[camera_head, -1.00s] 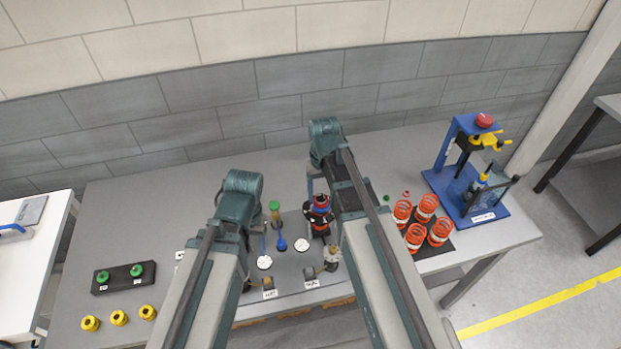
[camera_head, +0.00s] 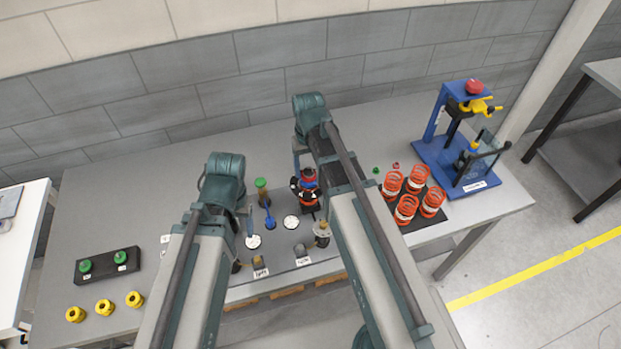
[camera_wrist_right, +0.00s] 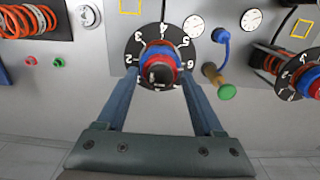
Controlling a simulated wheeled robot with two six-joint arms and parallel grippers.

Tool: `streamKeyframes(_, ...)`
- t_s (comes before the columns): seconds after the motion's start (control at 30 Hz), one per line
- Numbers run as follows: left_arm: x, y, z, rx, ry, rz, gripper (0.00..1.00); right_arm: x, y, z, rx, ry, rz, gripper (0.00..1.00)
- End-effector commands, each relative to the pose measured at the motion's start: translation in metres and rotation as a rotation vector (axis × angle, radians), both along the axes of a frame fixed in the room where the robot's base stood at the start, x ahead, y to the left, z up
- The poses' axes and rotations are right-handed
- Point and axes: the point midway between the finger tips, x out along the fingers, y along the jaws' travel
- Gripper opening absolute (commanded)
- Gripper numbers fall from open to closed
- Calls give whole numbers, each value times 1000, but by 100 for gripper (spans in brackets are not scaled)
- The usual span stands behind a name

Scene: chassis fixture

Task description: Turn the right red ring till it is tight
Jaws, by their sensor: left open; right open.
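The right red ring (camera_head: 308,180) sits with a blue part on top of a shock absorber on the grey fixture. In the right wrist view the red ring (camera_wrist_right: 177,73) shows with blue and a dark centre, over a black dial (camera_wrist_right: 136,46) with white numbers. My right gripper (camera_wrist_right: 160,75) is open, its two blue fingers on either side of the ring; I cannot tell if they touch it. A second red ring (camera_wrist_right: 313,82) with its own dial is cut off at the right edge there. My left gripper (camera_head: 246,222) is open near the fixture's left side, mostly hidden by its arm.
Orange springs (camera_head: 407,209) stand on a black mat at the right, before a blue press (camera_head: 458,150). Green caps in a black holder (camera_head: 107,265) and yellow rings (camera_head: 105,307) lie left.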

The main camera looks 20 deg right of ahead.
Motion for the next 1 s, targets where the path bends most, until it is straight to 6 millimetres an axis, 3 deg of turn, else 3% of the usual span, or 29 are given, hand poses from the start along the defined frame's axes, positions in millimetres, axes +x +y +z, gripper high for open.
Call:
streamKeyframes(0.1,0,0,-12,1,0,-2,69,0,0,-12,0,0,0,69)
streamKeyframes(0.5,0,0,-11,1,0,-3,69,0,0,-11,0,0,19,69)
streamKeyframes(1.0,0,0,-11,1,0,-3,69,0,0,-11,0,0,471,69)
